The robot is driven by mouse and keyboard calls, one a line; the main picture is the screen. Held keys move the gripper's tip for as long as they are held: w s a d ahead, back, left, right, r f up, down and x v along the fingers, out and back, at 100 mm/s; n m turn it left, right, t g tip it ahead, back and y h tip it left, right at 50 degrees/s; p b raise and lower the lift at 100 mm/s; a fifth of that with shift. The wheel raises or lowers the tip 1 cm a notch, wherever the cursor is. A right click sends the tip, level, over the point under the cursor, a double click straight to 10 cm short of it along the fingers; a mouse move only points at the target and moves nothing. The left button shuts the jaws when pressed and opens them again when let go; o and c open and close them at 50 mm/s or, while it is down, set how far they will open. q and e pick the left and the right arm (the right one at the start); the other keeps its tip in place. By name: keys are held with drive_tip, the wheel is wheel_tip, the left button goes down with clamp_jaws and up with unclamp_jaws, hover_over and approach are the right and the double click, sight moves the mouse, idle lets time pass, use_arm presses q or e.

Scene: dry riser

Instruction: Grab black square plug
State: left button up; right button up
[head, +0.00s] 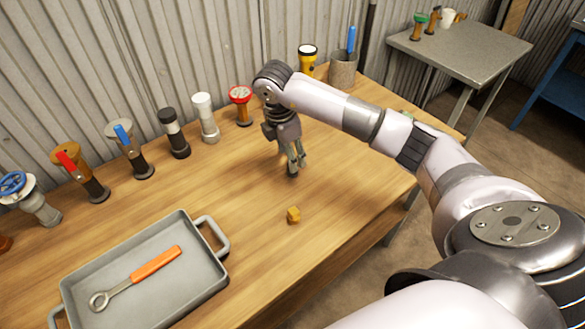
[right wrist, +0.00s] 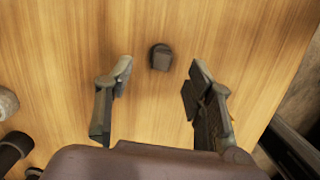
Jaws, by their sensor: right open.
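A small dark square plug (right wrist: 160,57) stands on the wooden table in the right wrist view. It lies between the lines of my right gripper's two fingers, a little beyond their tips, and appears apart from both. My right gripper (right wrist: 160,75) is open and empty. In the head view the right gripper (head: 295,160) points down over the table, and its fingers partly hide a dark shape, likely the plug (head: 292,173), at their tips. My left gripper is not in view.
An orange-yellow block (head: 293,215) lies nearer the table's front. A grey tray (head: 205,265) holds an orange-handled wrench (head: 140,275). Several valves and fittings line the wall, including a black one (head: 173,132) and a red-topped one (head: 240,105). A cup (head: 343,72) stands farther right.

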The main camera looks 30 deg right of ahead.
drive_tip(key=f, duration=0.3)
drive_tip(key=f+p, duration=0.1)
drive_tip(key=f, duration=0.1)
drive_tip(key=shift+d, duration=0.4)
drive_tip(key=shift+s, duration=0.1)
drive_tip(key=shift+c, duration=0.4)
clamp_jaws()
